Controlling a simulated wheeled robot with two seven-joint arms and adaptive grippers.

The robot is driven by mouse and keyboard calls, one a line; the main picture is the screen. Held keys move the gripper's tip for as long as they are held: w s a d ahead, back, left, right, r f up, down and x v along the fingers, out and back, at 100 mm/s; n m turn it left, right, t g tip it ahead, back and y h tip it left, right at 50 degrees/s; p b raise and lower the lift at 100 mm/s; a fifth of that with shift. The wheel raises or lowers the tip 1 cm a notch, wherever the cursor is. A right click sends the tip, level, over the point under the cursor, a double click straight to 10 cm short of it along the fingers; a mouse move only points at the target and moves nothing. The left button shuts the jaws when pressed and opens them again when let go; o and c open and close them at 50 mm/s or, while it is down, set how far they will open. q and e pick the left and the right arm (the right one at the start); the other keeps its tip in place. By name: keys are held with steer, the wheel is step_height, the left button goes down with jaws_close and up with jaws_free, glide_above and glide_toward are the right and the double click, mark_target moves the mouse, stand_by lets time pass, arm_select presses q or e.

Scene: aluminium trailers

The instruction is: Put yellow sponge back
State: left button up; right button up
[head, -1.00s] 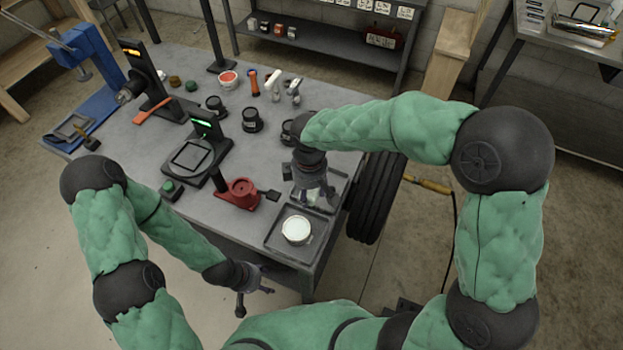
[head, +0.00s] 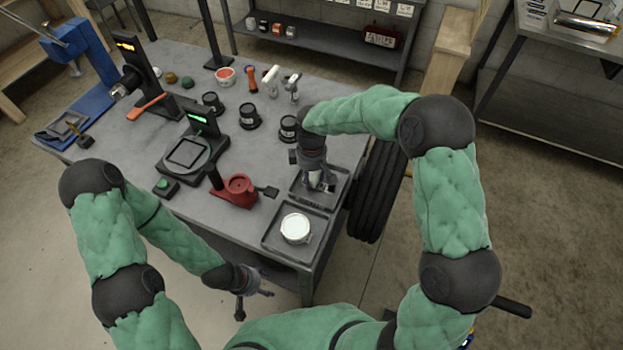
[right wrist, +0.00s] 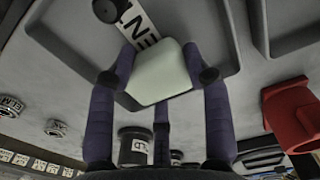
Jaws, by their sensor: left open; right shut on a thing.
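My right gripper (head: 318,178) is shut on a pale, faintly greenish block with rounded edges (right wrist: 163,74), which I take for the sponge; no clear yellow shows. In the head view it is over the back one of two dark trays (head: 337,196) at the table's right end. In the right wrist view the block is between the fingers, over the tray and its white lettered strip (right wrist: 142,22). Whether the block touches the tray cannot be told. My left gripper (head: 254,297) is open and empty, beyond the table's front edge.
The front tray (head: 272,237) holds a round white-topped container (head: 295,228). A red holder (head: 236,192) and a scale-like device (head: 188,155) stand to the left. Black jars, including one beside my right gripper (head: 289,128), stand behind. A tyre (head: 375,195) is right of the table.

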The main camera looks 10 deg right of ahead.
mark_target(311, 175)
steer(key=shift+f, duration=0.55)
steer(key=shift+f, duration=0.1)
steer(key=o, duration=0.8)
step_height(311, 175, up, 12)
steer(key=p, duration=0.3)
